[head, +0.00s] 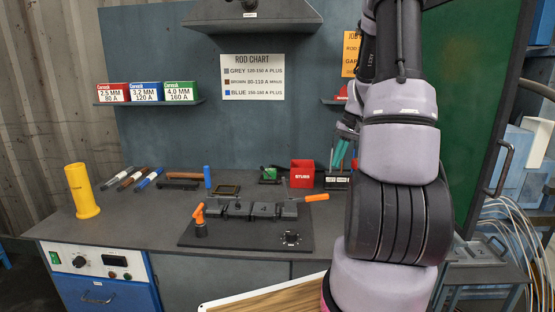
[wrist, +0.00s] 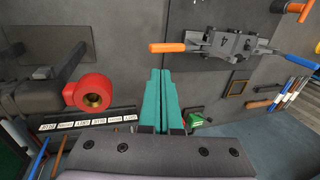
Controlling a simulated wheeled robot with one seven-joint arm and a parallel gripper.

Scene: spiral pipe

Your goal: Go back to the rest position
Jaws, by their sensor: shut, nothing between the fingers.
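My gripper (wrist: 160,72) shows in the wrist view with its two teal fingers together and nothing between them. In the head view the teal fingers (head: 341,152) show beside my arm, above the right part of the dark workbench (head: 150,228). My arm stands large at the right of the head view and hides part of the bench and the board behind it. The fingers look clear of the clamp fixture (head: 250,211), which has orange handles. It also shows at the top right of the wrist view (wrist: 232,46).
A red round part with a brass centre (wrist: 91,92) is left of the fingers in the wrist view. A red STUBS box (head: 302,174), a yellow cylinder (head: 82,190) and several rods (head: 130,178) stand or lie on the bench. The bench's front left is clear.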

